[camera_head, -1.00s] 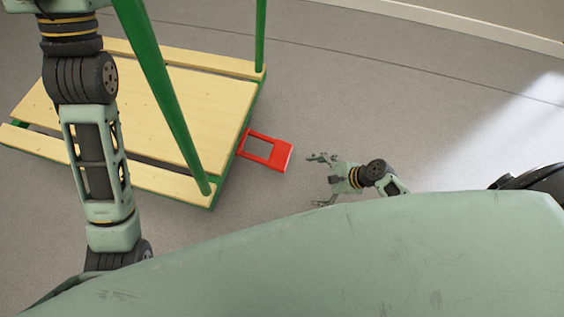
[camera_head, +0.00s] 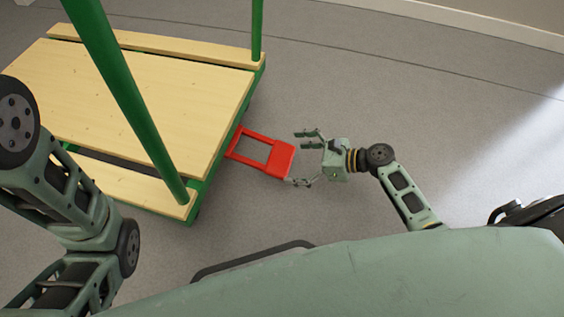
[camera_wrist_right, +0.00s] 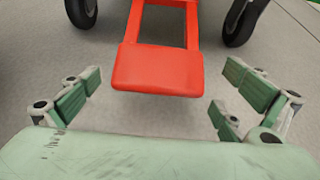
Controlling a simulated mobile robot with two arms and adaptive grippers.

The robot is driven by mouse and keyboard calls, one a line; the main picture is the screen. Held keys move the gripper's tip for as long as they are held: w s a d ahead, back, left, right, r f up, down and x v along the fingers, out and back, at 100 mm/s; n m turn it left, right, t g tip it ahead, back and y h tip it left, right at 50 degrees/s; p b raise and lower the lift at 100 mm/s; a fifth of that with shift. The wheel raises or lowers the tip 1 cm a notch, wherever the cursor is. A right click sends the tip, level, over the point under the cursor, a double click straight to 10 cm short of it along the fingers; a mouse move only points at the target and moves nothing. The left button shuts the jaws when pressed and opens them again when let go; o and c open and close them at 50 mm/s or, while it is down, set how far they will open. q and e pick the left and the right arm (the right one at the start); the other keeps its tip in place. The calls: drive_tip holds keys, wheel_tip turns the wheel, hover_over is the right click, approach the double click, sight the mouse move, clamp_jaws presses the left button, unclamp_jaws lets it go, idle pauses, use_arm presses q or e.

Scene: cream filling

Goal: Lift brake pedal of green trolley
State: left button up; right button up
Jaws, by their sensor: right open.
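The green trolley (camera_head: 160,85) has a light wooden deck and green posts and stands at the left in the head view. Its red brake pedal (camera_head: 280,160) sticks out from the trolley's right side, low over the floor. My right gripper (camera_head: 298,158) is open beside the pedal's outer end, with its fingers pointing toward it. In the right wrist view the pedal (camera_wrist_right: 158,70) lies ahead, between the spread fingers and a little beyond their tips. My left arm shows at the left, but its gripper is out of view.
Two black wheels (camera_wrist_right: 240,22) of the trolley stand on either side of the pedal. A green post (camera_head: 125,100) rises between my left arm and the deck.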

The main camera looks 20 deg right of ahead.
sight(284, 159)
drive_tip(key=b+x, duration=0.1)
drive_tip(key=x, duration=0.2)
drive_tip(key=shift+s+d+f, duration=0.1)
drive_tip(key=shift+f, duration=0.05)
drive_tip(key=shift+w+a+f+b, duration=0.1)
drive_tip(key=shift+w+a+b, duration=0.2)
drive_tip(key=shift+a+b, duration=0.15)
drive_tip(key=shift+c, duration=0.5)
